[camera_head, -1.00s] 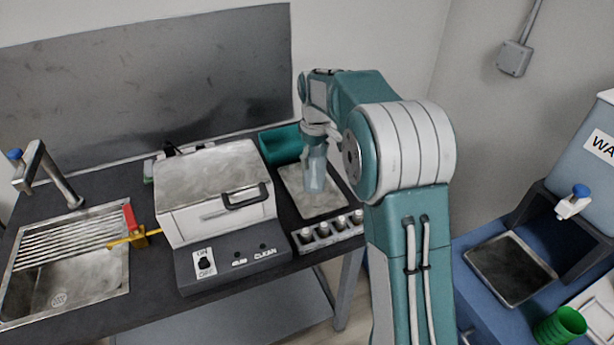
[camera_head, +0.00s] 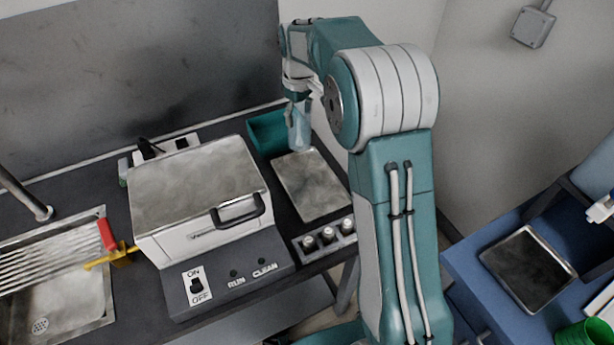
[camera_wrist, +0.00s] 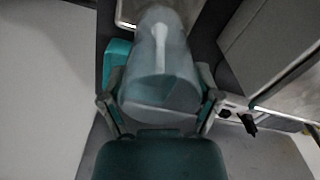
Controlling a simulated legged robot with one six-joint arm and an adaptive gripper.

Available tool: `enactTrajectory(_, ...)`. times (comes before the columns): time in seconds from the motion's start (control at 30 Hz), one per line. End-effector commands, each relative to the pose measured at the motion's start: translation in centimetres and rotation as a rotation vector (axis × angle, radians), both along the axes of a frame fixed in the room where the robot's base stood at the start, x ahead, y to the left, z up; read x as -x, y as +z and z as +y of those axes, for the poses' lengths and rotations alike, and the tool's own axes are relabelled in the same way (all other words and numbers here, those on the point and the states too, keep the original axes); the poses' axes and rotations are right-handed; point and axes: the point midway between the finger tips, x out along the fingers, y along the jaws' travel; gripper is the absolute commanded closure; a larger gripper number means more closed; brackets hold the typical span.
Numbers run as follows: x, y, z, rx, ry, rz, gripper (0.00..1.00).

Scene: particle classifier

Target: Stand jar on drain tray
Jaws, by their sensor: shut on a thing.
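A clear bluish jar (camera_head: 299,128) hangs from my gripper (camera_head: 297,98) in the head view, roughly upright, over the back edge of a flat metal tray (camera_head: 312,187). It looks lifted clear of that tray. In the wrist view the jar (camera_wrist: 160,85) fills the space between the two fingers, and my gripper (camera_wrist: 160,100) is shut on it. A dark, metal-rimmed tray (camera_head: 528,266) lies on the blue unit at the right. The sink at the left has a ribbed drainboard (camera_head: 50,262). I cannot tell from looks which one is the drain tray.
A white machine with a metal lid (camera_head: 195,185) and ON/OFF panel stands left of the metal tray. A green ribbed cup (camera_head: 583,335) is at lower right.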

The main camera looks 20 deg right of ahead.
Motion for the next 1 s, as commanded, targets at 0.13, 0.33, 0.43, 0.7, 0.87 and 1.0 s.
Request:
enactTrajectory(0.13,0.0,-0.1,0.0,0.0,0.0,0.0,0.8)
enactTrajectory(0.33,0.0,-3.1,0.0,0.001,0.0,0.004,0.8)
enactTrajectory(0.43,0.0,-4.5,0.0,0.0,0.0,0.002,0.8)
enactTrajectory(0.7,0.1,-8.3,0.0,0.0,0.0,0.004,0.8)
enactTrajectory(0.87,0.0,-10.0,0.0,0.001,0.0,0.001,0.8)
enactTrajectory(1.0,0.0,-10.0,0.0,0.0,0.0,0.0,0.8)
